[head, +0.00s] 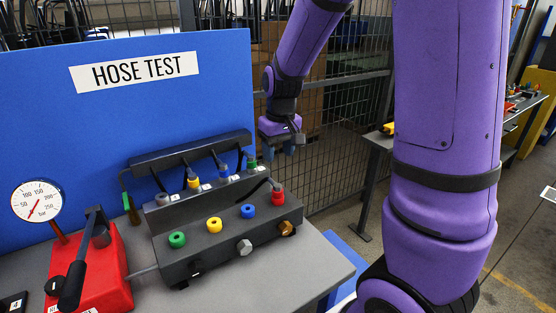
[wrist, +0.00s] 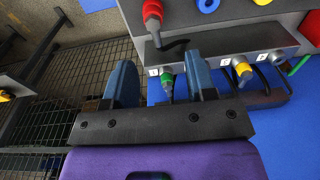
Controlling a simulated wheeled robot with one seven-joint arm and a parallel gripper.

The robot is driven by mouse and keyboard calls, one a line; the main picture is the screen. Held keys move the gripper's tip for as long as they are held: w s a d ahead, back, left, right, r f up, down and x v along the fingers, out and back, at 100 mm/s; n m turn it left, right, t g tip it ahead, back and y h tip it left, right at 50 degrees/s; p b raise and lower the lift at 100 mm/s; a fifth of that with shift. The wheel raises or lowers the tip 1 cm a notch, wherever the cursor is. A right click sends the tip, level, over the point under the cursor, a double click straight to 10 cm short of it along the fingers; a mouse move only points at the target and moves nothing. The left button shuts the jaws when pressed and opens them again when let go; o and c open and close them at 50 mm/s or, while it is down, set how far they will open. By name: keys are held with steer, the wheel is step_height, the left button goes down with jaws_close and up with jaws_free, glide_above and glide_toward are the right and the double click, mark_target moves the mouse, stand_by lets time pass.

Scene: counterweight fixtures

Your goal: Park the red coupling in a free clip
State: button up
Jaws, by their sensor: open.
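The red coupling (head: 277,196) stands upright at the right end of the dark fixture block, a black hose running from it. It also shows at the top of the wrist view (wrist: 152,12). Green (head: 252,164), blue (head: 223,171), yellow (head: 193,183) and grey (head: 162,199) couplings sit along the raised rear ledge; I cannot make out an empty clip. My gripper (head: 280,150) is open and empty, in the air behind and above the fixture's right end. In the wrist view its blue fingers (wrist: 160,68) stand apart, with the green coupling (wrist: 167,82) seen between them.
Green (head: 177,240), yellow (head: 214,226) and blue (head: 248,211) rings sit on the block's front step. A red hand pump (head: 105,268) and a gauge (head: 36,201) stand left. A blue HOSE TEST panel (head: 100,105) rises behind; wire fencing (head: 345,140) stands beyond. The bench's right front is clear.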

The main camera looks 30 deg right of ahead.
glide_above(278, 185)
steer(key=shift+g, duration=0.4)
step_height(278, 185, down, 4)
steer(key=shift+f, duration=5.15)
steer(key=shift+c, duration=0.4)
jaws_close()
